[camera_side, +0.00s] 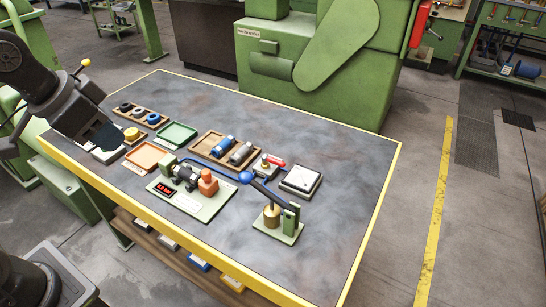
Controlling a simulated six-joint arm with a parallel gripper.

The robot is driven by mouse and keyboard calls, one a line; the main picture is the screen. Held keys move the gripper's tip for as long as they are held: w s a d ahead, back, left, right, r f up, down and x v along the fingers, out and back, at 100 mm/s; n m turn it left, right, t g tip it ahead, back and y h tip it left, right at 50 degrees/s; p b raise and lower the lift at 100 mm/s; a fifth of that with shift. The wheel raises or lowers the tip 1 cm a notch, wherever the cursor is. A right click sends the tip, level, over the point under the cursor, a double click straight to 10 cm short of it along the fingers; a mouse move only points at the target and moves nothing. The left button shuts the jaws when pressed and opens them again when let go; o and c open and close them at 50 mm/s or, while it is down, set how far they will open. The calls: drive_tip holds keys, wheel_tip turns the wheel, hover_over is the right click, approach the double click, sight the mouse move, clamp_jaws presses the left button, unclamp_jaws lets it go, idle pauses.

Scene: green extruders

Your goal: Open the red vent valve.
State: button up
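A small fixture (264,168) with a brass-coloured body stands near the middle of the table, and a red handle (275,160) lies across its top, pointing to the right. This looks like the red vent valve; its exact lever position is too small to tell. My gripper (106,138) is at the far left, low over the table's left end and well apart from the valve. Its dark fingertips overlap the view of small items there, and I cannot tell whether they are open or shut.
A green-based unit with a red display (165,190) and a lever stand with a blue knob (246,178) are in front of the valve. A wooden tray (205,151) is left of it, a pale square plate (300,181) right. The table's right end is clear.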

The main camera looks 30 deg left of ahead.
drive_tip(key=shift+o, duration=0.8)
drive_tip(key=w+d+m, duration=0.1)
drive_tip(key=w+m, duration=0.2)
drive_tip(key=w, duration=0.4)
drive_tip(key=shift+d+r+g+h, duration=0.15)
drive_tip(key=shift+r+g+h, duration=0.15)
drive_tip(key=shift+g+h, duration=0.1)
drive_tip(key=m+g+h, duration=0.2)
drive_tip(key=m+h, duration=0.1)
drive_tip(key=m, duration=1)
hover_over(274, 160)
drive_tip(key=s+a, duration=0.3)
drive_tip(key=a, duration=0.3)
wheel_tip(274, 160, down, 14)
drive_tip(key=x, duration=1.4)
drive_tip(key=shift+d+f, duration=0.1)
drive_tip(key=shift+d, duration=0.05)
clamp_jaws()
